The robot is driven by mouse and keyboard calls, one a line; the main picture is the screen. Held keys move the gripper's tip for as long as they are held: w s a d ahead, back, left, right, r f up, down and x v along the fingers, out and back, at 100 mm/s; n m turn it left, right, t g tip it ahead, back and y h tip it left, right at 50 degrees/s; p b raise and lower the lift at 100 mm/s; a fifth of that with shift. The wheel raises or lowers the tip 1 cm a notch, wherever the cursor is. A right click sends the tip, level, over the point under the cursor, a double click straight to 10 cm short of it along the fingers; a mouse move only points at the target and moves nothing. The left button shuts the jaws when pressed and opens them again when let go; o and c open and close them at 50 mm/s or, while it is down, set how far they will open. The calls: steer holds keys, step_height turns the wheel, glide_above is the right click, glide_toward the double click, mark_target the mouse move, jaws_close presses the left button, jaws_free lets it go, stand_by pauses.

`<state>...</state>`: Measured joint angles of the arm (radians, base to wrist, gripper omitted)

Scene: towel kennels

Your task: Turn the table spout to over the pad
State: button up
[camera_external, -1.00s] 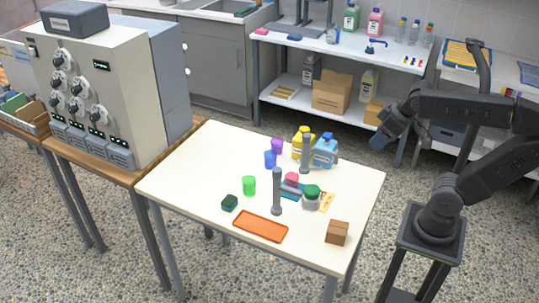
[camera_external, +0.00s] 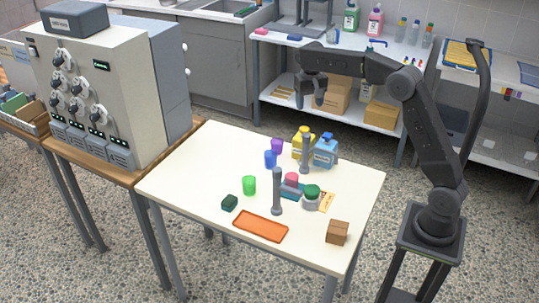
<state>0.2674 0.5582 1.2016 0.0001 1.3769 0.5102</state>
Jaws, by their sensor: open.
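Two grey upright posts stand on the white table. The front post (camera_external: 277,192) is at the middle, behind an orange flat piece (camera_external: 260,227) that looks like a shallow tray or pad. The rear post (camera_external: 305,155) stands by the yellow and blue bottles. I cannot clearly tell which post carries the spout or where it points. A small blue-teal flat piece (camera_external: 292,190) lies just right of the front post, partly hidden by a pink-red object (camera_external: 291,180). My gripper (camera_external: 311,94) is open and empty, pointing down, high above the table's far side and well clear of both posts.
Yellow (camera_external: 303,143) and blue (camera_external: 325,153) bottles, a green-lidded jar (camera_external: 311,197), a brown box (camera_external: 337,232) and green (camera_external: 249,186), blue (camera_external: 270,159) and purple (camera_external: 277,146) cups stand around the posts. A dark green block (camera_external: 229,203) is front left. The table's left part is clear.

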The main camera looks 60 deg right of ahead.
mark_target(307, 135)
step_height(307, 135, down, 14)
steer(key=shift+w+d+f, duration=0.1)
stand_by(0.5)
steer(key=shift+c, duration=0.3)
jaws_close()
